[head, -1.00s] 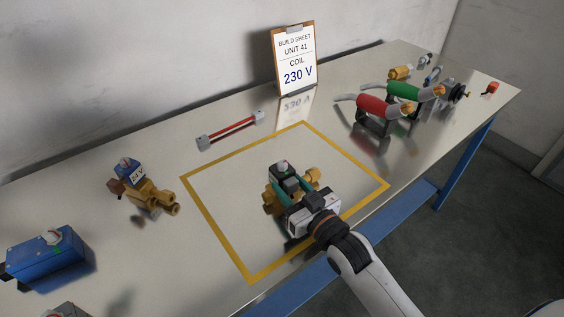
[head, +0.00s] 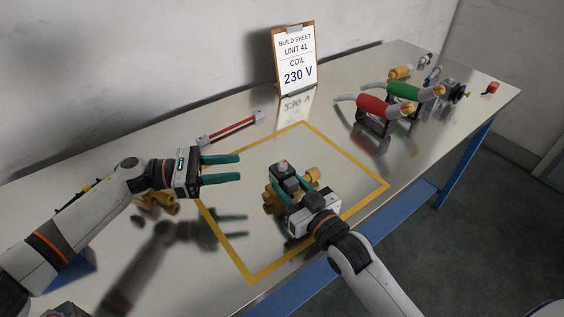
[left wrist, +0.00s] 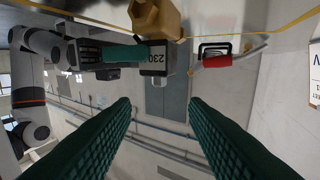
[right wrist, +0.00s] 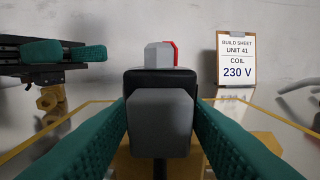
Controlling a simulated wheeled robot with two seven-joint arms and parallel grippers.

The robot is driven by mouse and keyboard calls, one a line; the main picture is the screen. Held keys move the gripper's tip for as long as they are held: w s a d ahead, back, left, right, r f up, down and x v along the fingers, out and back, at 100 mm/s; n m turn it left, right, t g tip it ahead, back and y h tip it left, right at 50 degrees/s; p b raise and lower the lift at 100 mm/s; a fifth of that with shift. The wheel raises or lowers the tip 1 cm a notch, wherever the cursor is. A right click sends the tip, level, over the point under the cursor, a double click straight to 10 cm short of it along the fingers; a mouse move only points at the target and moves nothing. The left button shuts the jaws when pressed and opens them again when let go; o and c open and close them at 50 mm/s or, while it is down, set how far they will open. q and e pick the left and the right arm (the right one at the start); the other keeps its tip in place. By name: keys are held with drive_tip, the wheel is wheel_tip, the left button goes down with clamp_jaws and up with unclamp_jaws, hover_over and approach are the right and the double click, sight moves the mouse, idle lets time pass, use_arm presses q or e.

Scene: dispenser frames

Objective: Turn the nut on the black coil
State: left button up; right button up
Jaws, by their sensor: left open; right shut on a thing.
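The black coil (head: 291,184) sits on a brass valve body (head: 312,176) inside the yellow square, with a small grey nut with a red mark (head: 282,166) on top. The nut also shows in the right wrist view (right wrist: 160,55), above the coil (right wrist: 128,88) and a grey block (right wrist: 158,112). The left wrist view shows the coil's 230 label (left wrist: 153,64).
A second brass valve (head: 165,203) is partly hidden behind my left arm. A red bar with grey ends (head: 232,130) lies behind the square. A build sheet (head: 296,62) reading COIL 230 V stands at the back. Red (head: 376,106) and green (head: 404,91) handled tools stand at right.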

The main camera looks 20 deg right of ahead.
sight(282, 162)
use_arm(q)
drive_tip(key=d, duration=0.4)
drive_tip(key=s+d, duration=0.1)
drive_tip(key=d, duration=0.3)
drive_tip(key=s+d, duration=0.1)
drive_tip(key=d, duration=0.3)
drive_tip(key=shift+f, duration=0.1)
clamp_jaws()
drive_tip(key=shift+w, duration=0.1)
drive_tip(key=shift+w+m+g+y, duration=0.1)
drive_tip(key=shift+m+g+y, duration=0.35)
drive_tip(key=shift+m+g, duration=0.7)
drive_tip(key=shift+w+m+g+y, duration=0.1)
drive_tip(key=shift+m+g+y, duration=0.45)
drive_tip(key=shift+g, duration=1)
drive_tip(key=shift+s+a+m+g+y, duration=0.15)
drive_tip(key=shift+m+g+y, duration=0.15)
drive_tip(key=shift+m+g, duration=0.35)
